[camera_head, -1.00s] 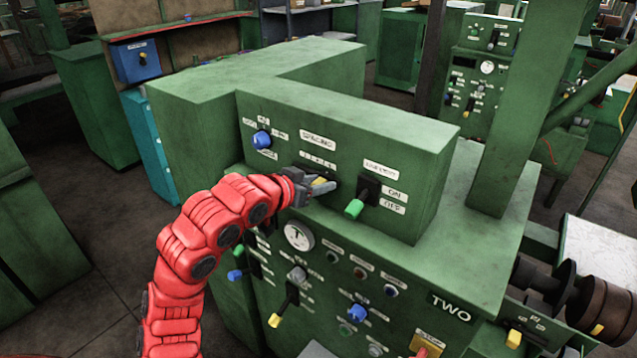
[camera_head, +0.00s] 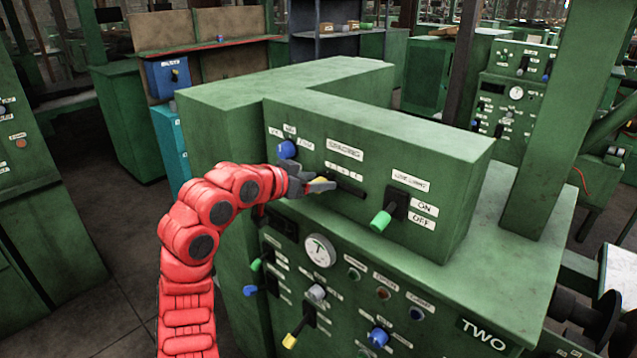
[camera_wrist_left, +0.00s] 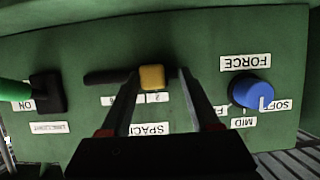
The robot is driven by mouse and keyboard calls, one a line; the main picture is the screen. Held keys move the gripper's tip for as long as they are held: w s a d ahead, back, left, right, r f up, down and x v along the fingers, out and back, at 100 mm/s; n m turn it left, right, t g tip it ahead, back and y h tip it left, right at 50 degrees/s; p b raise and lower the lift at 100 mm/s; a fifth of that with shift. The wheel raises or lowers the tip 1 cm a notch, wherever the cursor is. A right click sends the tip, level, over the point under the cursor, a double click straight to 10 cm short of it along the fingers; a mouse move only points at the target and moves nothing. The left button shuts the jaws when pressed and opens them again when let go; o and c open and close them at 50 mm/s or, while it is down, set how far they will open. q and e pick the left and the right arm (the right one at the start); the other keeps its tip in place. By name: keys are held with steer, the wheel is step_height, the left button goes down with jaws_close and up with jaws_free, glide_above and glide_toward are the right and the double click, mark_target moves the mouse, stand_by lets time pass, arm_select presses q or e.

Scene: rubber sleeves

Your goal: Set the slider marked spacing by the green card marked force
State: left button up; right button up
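The spacing slider is a yellow knob (camera_wrist_left: 152,77) in a dark slot (camera_wrist_left: 108,77), beside an upside-down SPACING label in the left wrist view. The knob is toward the FORCE side, with bare slot stretching away toward the ON lever. My left gripper (camera_head: 318,185) is at the slot's left part in the head view. In the left wrist view its fingers (camera_wrist_left: 159,78) straddle the knob; one is close to or touching it, the other has a visible gap. A white FORCE label (camera_wrist_left: 252,62) is above a blue knob (camera_wrist_left: 252,92). I see no green card. My right gripper is out of view.
A green-handled lever (camera_head: 383,218) with ON and OFF labels is right of the slot. The blue knob (camera_head: 287,149) is close left of my gripper. Below are a gauge (camera_head: 320,251) and several knobs and levers on the lower panel.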

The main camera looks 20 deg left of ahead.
arm_select(q)
steer(key=shift+s+r+b, duration=0.2)
steer(key=shift+s+b, duration=0.1)
steer(key=shift+s, duration=0.2)
steer(key=b+v, duration=0.4)
steer(key=v, duration=1.2)
steer(key=shift+a, duration=0.2)
steer(key=shift+s+r, duration=0.1)
